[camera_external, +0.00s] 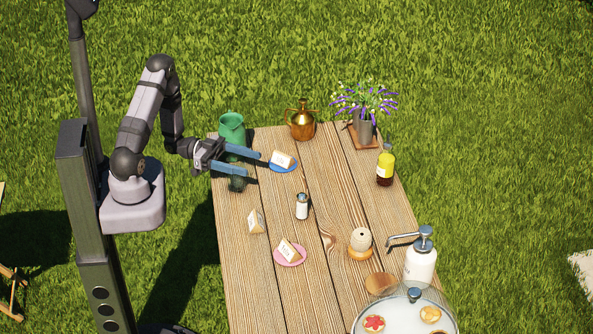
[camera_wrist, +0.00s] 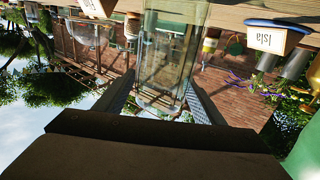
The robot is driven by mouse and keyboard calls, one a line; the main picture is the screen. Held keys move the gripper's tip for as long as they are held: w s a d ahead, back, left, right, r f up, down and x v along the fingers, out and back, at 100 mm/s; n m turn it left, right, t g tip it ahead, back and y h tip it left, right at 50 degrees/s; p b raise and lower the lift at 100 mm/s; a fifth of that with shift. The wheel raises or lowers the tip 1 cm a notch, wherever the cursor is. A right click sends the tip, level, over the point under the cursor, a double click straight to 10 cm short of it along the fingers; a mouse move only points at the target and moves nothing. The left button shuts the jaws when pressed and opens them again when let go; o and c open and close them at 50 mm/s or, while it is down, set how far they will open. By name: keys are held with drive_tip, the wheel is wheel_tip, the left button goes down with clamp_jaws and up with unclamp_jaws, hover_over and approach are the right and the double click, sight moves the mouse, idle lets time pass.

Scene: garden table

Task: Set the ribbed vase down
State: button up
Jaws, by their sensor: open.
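A clear, greenish glass vessel (camera_external: 237,181), which I take to be the ribbed vase, stands near the table's left edge. In the wrist view, which is upside down, the vase (camera_wrist: 168,50) fills the middle, its base toward the wooden table and its rim toward my gripper. I cannot make out clear ribs. My gripper (camera_external: 254,164) is open, its two blue-grey fingers pointing right over the table. In the wrist view the fingers of my gripper (camera_wrist: 160,92) lie on either side of the vase. Whether they touch it I cannot tell.
A green jug (camera_external: 232,130) stands close behind my gripper. A blue plate (camera_external: 271,166) with a name card (camera_external: 284,159) lies just beyond the fingertips. A shaker (camera_external: 302,206), a brass pot (camera_external: 301,121) and a blank-looking card (camera_external: 255,220) stand nearby. Bare planks lie between them.

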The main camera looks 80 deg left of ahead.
drive_tip(key=b+v, duration=0.2)
drive_tip(key=v, duration=0.9)
drive_tip(key=shift+s, duration=0.25)
drive_tip(key=shift+a, duration=0.1)
